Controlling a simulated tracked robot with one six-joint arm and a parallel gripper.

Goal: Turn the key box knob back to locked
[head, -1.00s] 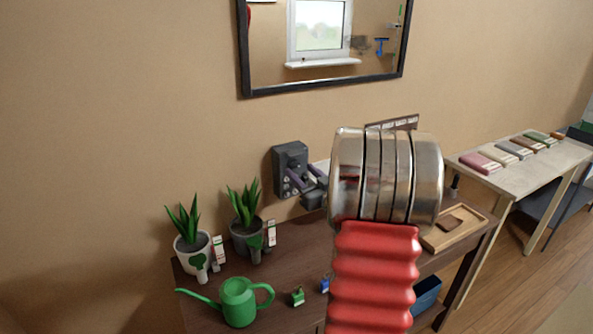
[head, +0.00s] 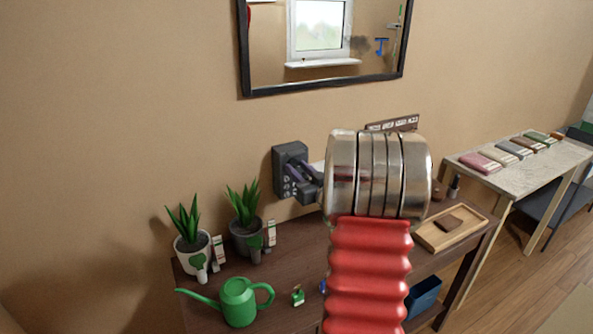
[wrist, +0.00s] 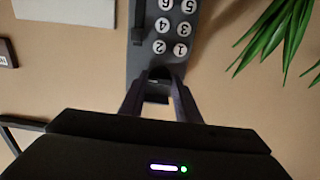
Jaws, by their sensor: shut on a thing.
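The dark grey key box (head: 281,160) is mounted on the wall above the brown table. In the wrist view the key box (wrist: 137,60) appears upside down, with white number buttons (wrist: 171,28). My gripper (head: 297,172) reaches the front of the box from the right. In the wrist view my gripper (wrist: 158,77) has its two fingers on either side of the dark knob (wrist: 157,91) and is shut on it. The knob's pointer and any lock marking cannot be made out. In the head view my wrist and fingers hide part of the box front.
Two potted plants (head: 192,247) and a green watering can (head: 239,301) stand on the table at left. A wooden tray (head: 425,238) lies at right. A framed mirror (head: 325,83) hangs above. In the wrist view, green leaves (wrist: 283,30) are close beside the box.

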